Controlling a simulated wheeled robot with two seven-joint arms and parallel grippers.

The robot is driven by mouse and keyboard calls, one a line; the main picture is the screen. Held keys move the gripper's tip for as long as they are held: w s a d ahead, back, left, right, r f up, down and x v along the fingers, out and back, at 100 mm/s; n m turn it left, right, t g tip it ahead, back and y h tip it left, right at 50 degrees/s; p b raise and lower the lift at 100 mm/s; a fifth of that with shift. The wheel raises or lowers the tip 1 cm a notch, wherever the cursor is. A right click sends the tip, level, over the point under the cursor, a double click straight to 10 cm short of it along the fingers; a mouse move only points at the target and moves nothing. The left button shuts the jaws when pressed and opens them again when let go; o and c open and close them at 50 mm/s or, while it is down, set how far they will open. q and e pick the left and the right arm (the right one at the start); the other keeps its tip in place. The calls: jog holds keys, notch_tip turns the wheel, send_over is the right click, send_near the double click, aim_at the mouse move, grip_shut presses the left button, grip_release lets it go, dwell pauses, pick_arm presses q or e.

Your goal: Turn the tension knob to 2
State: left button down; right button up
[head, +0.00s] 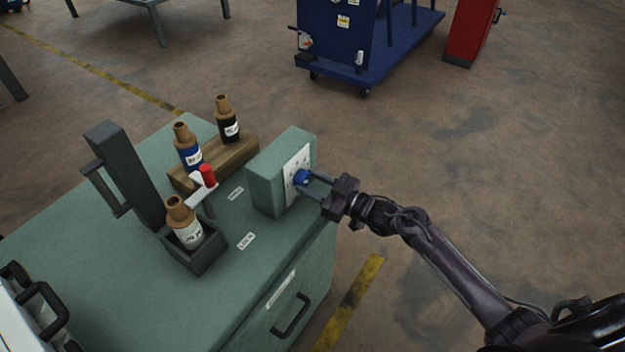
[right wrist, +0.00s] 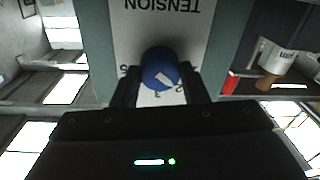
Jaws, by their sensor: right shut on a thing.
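The blue tension knob (head: 301,177) sticks out of a white dial plate (head: 291,169) on the side of a green box (head: 265,178). In the right wrist view the knob (right wrist: 160,69) shows a white mark, and the word TENSION appears upside down on the plate (right wrist: 160,24). The digits 2 and 3 show beside the knob near the mark; I cannot tell exactly which digit the mark points to. My right gripper (head: 315,186) is shut on the knob, with one finger on each side of it. My left gripper is not in view.
The box stands on a green bench (head: 110,262). Bottles with blue (head: 187,150), black (head: 228,124) and white (head: 187,228) bodies stand left of it, near a dark upright post (head: 127,175) and a red-handled part (head: 207,176).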

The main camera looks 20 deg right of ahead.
jog(key=shift+m+p, duration=0.3)
jog(key=shift+m, duration=0.6)
jog(key=shift+f, duration=0.1)
jog(key=o, duration=1)
jog(key=shift+s, duration=0.1)
jog(key=v, duration=0.7)
jog(key=shift+s+d, duration=0.25)
jog(key=shift+s, duration=0.05)
